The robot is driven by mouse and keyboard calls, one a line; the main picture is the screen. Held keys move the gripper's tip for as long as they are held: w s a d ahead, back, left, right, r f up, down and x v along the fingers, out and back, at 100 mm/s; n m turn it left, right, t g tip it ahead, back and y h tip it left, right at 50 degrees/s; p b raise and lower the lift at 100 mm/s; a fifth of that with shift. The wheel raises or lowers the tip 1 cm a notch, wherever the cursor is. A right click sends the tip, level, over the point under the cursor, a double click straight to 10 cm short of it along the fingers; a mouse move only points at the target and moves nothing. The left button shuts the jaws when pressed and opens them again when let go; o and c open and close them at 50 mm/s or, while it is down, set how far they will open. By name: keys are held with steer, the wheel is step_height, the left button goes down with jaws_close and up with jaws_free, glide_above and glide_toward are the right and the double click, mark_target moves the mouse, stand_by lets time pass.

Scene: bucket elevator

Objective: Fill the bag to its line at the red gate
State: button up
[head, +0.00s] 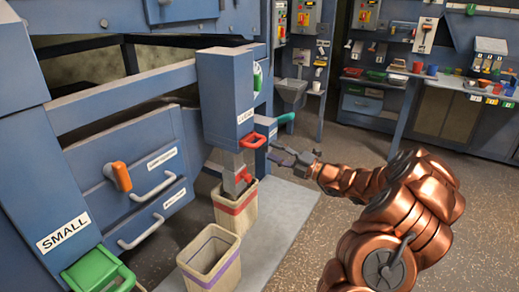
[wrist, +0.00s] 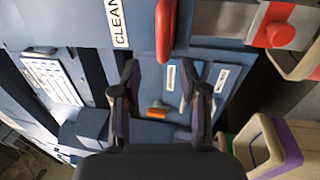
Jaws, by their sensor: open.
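A red handle (head: 253,141) sits on the blue chute by a label reading CLEAN; it also shows in the wrist view (wrist: 166,30). Below it, a second red part (head: 244,175) sits on the grey spout. I cannot tell which of these is the red gate. A cream bag with a red band (head: 237,208) stands upright under the spout; its fill level is hidden. My gripper (head: 297,157) is open and empty, right of the red handle and apart from it. In the wrist view my gripper's fingers (wrist: 160,92) are spread below the handle.
A second cream bag with a purple band (head: 212,258) stands in front. A green handle (head: 95,270) by the SMALL label and an orange handle (head: 118,176) are at left. A grey hopper (head: 291,92) and shelving stand behind. The floor at right is clear.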

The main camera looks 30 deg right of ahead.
mark_target(260, 141)
steer(key=shift+m+t, duration=0.3)
steer(key=shift+m, duration=0.1)
steer(key=shift+w+d+f+b+x, duration=0.1)
steer(key=shift+w+d+x, duration=0.05)
steer(key=shift+x, duration=1)
steer(key=shift+w+d+f+b+x, duration=0.1)
steer(key=shift+d+x, duration=0.1)
steer(key=shift+x, duration=1)
steer(key=shift+w+d+f+b+x, duration=0.1)
steer(key=shift+w+d+x, duration=0.05)
steer(key=shift+x, duration=1)
jaws_close()
